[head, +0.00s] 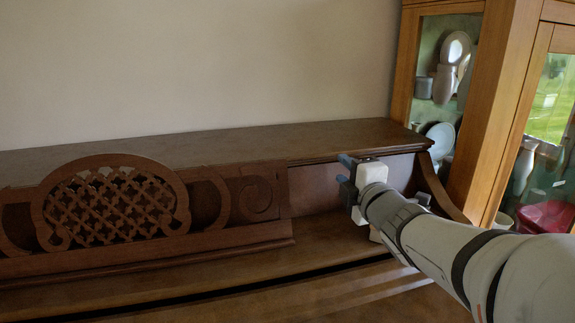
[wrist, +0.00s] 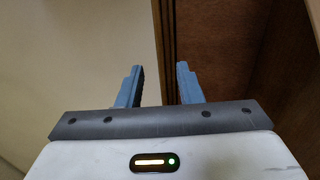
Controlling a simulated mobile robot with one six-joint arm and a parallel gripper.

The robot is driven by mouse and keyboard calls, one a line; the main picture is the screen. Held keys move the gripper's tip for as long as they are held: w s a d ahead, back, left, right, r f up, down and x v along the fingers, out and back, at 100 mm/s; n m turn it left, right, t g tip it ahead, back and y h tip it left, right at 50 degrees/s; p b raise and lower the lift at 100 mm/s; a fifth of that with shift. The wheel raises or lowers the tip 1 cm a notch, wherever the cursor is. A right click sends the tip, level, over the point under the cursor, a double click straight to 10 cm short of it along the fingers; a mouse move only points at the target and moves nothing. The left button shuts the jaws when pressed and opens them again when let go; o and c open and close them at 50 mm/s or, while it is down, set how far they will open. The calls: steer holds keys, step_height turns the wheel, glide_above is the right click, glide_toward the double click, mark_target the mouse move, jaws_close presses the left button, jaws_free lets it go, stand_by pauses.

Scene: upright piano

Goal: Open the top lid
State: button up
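The top lid (head: 240,146) of the upright piano is a long brown wooden board. It lies flat and closed along the top of the piano in the head view. My gripper (head: 346,174) is at the right part of the piano, by the lid's front edge, with one finger above the other. In the wrist view my gripper (wrist: 160,72) is open, with two blue-grey fingers apart and nothing held. The lid's dark edge (wrist: 167,40) runs in line with the gap between the fingers. I cannot tell whether either finger touches it.
A carved music desk (head: 110,205) stands at the front left, below the lid. A wooden glass cabinet (head: 495,110) with dishes stands close on the right. The bare wall (head: 200,60) is behind the piano. The lid's top is clear.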

mark_target(328, 153)
steer(key=w, duration=0.3)
steer(key=w+a+b, duration=0.1)
steer(key=w, duration=0.2)
steer(key=shift+w+a, duration=0.2)
steer(key=shift+w, duration=0.2)
steer(key=shift+c, duration=0.3)
steer(key=shift+r, duration=0.1)
steer(key=c, duration=0.6)
jaws_close()
steer(key=shift+r, duration=0.15)
